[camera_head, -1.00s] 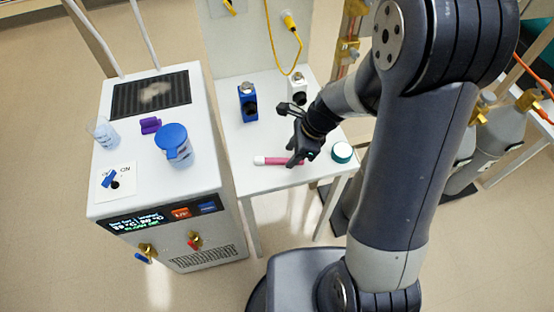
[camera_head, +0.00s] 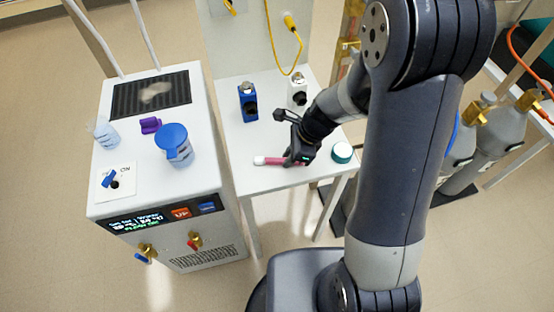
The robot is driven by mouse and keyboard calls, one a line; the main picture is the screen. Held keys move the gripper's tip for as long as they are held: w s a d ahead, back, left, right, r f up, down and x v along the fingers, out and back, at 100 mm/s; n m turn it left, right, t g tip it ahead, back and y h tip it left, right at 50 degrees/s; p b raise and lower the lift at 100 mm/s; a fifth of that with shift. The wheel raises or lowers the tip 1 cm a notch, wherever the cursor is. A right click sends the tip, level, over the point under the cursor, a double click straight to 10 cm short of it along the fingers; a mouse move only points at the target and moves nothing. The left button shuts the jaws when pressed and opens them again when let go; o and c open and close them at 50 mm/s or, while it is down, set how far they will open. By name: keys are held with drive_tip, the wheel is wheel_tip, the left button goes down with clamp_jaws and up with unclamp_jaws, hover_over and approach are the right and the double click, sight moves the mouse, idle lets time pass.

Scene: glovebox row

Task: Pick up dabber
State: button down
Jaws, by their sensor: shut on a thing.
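The dabber (camera_head: 271,160) is a pink stick with a white end. It lies along the front part of the small white table (camera_head: 262,180), white end to the left. My gripper (camera_head: 289,160) is down over its right part and shut on it.
A round white jar with a green rim (camera_head: 342,152) stands just right of my gripper. A blue block-shaped device (camera_head: 248,102) and a white one (camera_head: 297,92) stand farther back. The white cabinet on the left holds a blue-lidded jug (camera_head: 174,145), a purple item (camera_head: 150,125) and a beaker (camera_head: 105,133).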

wheel_tip(320, 180, up, 10)
drive_tip(key=p, duration=0.1)
idle(0.6)
idle(0.4)
